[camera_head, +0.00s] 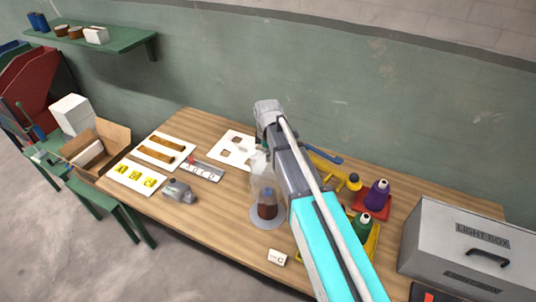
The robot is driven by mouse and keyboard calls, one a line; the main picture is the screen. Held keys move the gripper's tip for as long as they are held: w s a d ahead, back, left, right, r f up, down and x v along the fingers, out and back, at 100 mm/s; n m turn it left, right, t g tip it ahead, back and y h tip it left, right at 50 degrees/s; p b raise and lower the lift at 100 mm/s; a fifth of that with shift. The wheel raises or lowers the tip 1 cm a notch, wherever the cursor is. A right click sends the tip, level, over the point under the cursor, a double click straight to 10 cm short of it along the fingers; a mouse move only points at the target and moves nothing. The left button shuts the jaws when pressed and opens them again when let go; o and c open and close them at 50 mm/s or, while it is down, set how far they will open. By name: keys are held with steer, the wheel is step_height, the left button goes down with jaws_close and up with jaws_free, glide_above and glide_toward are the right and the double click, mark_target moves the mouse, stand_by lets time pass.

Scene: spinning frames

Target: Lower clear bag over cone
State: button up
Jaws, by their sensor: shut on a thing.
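A dark brown cone (267,211) stands upright on a round grey base (258,221) near the middle of the wooden table. A clear bag (262,180) hangs above and around the cone, its upper part whitish and bunched. How far down its lower edge reaches is hard to tell. My gripper (264,152) is shut on the top of the bag, above the cone. My arm comes in from the lower right and hides much of the gripper.
A purple spool (377,195) and a green spool (362,226) stand in trays right of my arm. A grey light box (455,240) fills the right end. A white "C" tag (277,257) lies in front. A grey device (177,190) and sample cards (161,151) lie left.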

steer(key=shift+f+b, duration=2.6)
steer(key=shift+f, duration=0.35)
steer(key=shift+f+b, duration=2.45)
steer(key=shift+b, duration=0.15)
steer(key=shift+f, duration=0.15)
steer(key=shift+f+b, duration=2.15)
steer(key=shift+b, duration=0.15)
steer(key=shift+f, duration=0.15)
steer(key=o, duration=1)
